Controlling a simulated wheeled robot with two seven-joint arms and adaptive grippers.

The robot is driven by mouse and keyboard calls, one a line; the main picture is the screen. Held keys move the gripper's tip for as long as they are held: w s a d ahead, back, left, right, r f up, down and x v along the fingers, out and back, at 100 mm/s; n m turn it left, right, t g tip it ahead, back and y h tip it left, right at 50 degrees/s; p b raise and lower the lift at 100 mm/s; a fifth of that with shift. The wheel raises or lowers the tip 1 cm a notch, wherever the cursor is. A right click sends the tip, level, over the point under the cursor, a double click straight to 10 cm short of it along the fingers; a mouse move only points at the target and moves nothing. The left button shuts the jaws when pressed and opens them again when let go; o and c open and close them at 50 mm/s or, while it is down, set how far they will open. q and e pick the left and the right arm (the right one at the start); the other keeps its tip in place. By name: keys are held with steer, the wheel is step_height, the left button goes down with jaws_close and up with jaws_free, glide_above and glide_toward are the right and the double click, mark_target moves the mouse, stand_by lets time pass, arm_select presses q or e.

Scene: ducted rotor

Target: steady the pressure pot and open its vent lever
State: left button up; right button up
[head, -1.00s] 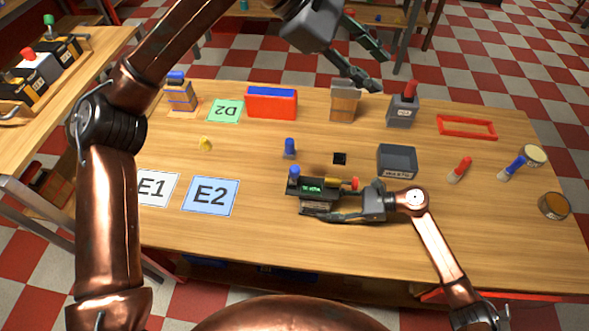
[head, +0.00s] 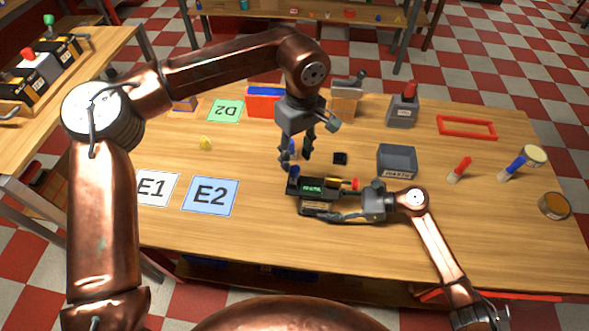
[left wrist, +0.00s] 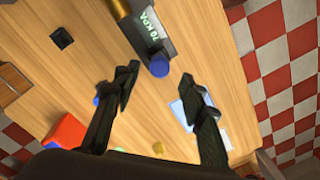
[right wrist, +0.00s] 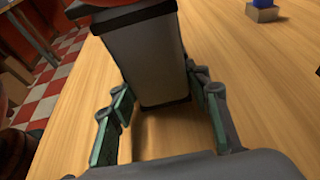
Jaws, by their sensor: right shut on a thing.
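The pressure pot (head: 318,188) is a dark body with a green display, a blue knob at its left end and a red and yellow part at its right. I cannot tell which of these is the vent lever. My right gripper (head: 328,207) is shut on the pot from the right; its fingers flank the grey body (right wrist: 155,60) in the right wrist view. My left gripper (head: 296,160) is open and empty, pointing down just behind the pot's blue-knob end. In the left wrist view the blue knob (left wrist: 159,68) lies beyond its spread fingers (left wrist: 160,95), beside a "70 KPA" display.
A small blue-topped block (head: 291,147) stands behind the left fingers. The front table strip is clear.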

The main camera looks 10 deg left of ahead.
mark_target(295, 168)
arm_select(q)
step_height(295, 168, down, 6)
steer(key=shift+s+a+f, duration=0.1)
steer(key=shift+s, duration=0.05)
stand_by(0.3)
jaws_close()
stand_by(0.6)
